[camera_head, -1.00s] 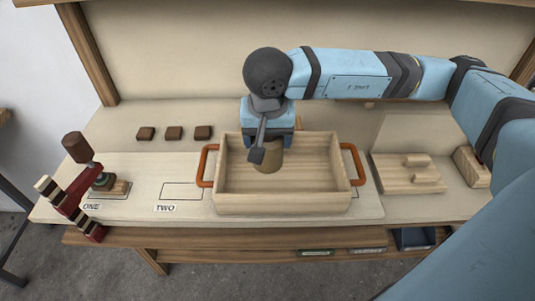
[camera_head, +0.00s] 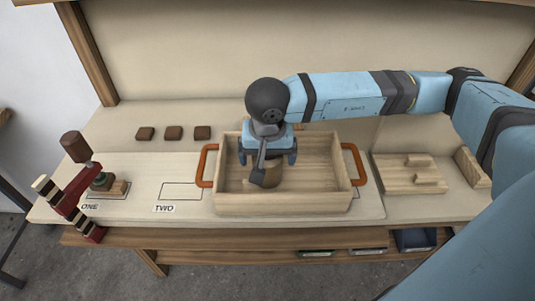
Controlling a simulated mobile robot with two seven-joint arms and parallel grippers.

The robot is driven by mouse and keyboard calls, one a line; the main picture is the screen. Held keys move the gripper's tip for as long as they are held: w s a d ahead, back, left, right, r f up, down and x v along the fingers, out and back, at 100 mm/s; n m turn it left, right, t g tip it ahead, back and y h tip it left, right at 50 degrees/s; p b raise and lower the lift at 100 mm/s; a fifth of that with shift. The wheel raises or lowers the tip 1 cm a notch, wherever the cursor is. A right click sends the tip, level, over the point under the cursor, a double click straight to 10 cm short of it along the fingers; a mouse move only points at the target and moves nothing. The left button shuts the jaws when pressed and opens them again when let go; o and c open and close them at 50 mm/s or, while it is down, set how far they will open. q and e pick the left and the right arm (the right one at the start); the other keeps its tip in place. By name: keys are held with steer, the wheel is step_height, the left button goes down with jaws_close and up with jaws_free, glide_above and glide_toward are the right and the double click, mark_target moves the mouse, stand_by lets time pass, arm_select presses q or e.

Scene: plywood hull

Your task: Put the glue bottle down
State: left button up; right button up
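My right gripper (camera_head: 265,172) points down inside the wooden tray (camera_head: 283,203), left of its middle. It is shut on a tan-brown cylinder, which I take to be the glue bottle (camera_head: 272,182). The bottle is upright and its top is hidden by the gripper. Its lower end is close to the tray floor; I cannot tell whether it touches. The tray has orange handles at both ends. My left gripper is not in view.
An outlined rectangle (camera_head: 181,191) labelled TWO lies empty left of the tray. A red clamp (camera_head: 68,205) stands at the left by label ONE. Three brown blocks (camera_head: 173,133) sit behind.

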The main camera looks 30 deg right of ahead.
steer(key=shift+r+p, duration=0.25)
steer(key=shift+p, duration=0.05)
steer(key=r, duration=0.4)
steer(key=s+r, duration=0.1)
steer(key=r, duration=0.3)
steer(key=a+r, duration=0.1)
steer(key=r, duration=0.2)
steer(key=shift+s+r, duration=0.3)
steer(key=shift+r, duration=0.1)
steer(key=shift+f, duration=0.1)
